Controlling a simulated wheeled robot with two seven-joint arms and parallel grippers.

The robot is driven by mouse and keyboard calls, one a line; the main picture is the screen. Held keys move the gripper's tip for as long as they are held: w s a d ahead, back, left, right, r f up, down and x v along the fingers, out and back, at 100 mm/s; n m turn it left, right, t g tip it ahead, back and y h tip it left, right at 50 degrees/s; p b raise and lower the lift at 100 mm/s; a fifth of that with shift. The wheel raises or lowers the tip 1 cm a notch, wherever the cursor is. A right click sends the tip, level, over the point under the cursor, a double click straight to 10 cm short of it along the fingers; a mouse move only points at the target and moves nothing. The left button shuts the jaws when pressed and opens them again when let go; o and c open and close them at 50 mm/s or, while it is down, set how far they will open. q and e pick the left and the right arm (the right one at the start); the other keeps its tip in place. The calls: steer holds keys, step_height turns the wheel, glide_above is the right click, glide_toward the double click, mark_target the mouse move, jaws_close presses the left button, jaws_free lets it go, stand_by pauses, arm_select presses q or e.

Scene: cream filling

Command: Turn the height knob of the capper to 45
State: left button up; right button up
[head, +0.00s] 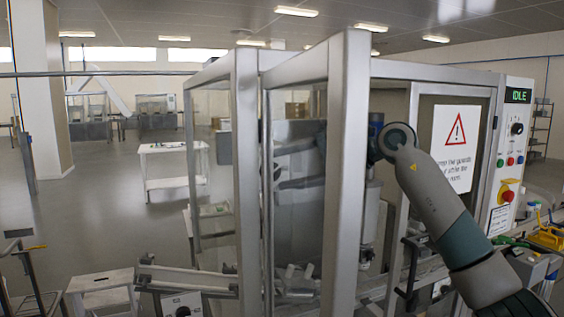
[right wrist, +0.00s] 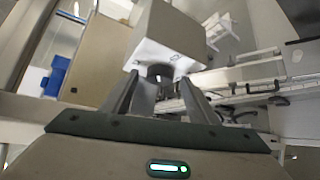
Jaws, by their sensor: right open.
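In the right wrist view a grey box with a white lower face (right wrist: 172,55) is straight ahead, with small marks on the face. A dark round part, which looks like a knob (right wrist: 160,72), shows at its lower edge. My right gripper (right wrist: 160,82) is open, its two fingers on either side of this part. I cannot tell whether they touch it, and no scale reading is legible. In the head view my right arm bends at the cabinet; its gripper cannot be made out there. My left gripper is not in view.
A metal-framed cabinet with clear panels (head: 355,60) fills the middle, its posts close to my arm. A control panel (head: 515,130) reading IDLE has a red stop button (head: 507,196). A white box with a dial (head: 182,304) is at the bottom.

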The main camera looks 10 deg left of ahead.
steer(key=shift+w+a+f, duration=0.1)
steer(key=shift+a+f, duration=0.05)
steer(key=shift+a, duration=0.25)
steer(key=c, duration=1)
steer(key=shift+c, duration=0.2)
steer(key=shift+s+a+r+n+t+h+b, duration=0.15)
steer(key=shift+n+t+h+b, duration=0.15)
steer(key=shift+n+h, duration=0.4)
steer(key=shift+a+r+n+t+h+b, duration=0.2)
steer(key=shift+n+h+b, duration=0.25)
steer(key=shift+h, duration=0.5)
steer(key=shift+s+d+r+n+t+h+b, duration=0.1)
steer(key=shift+n+t+h+b, duration=0.2)
steer(key=shift+n+h, duration=0.4)
steer(key=shift+h, duration=0.25)
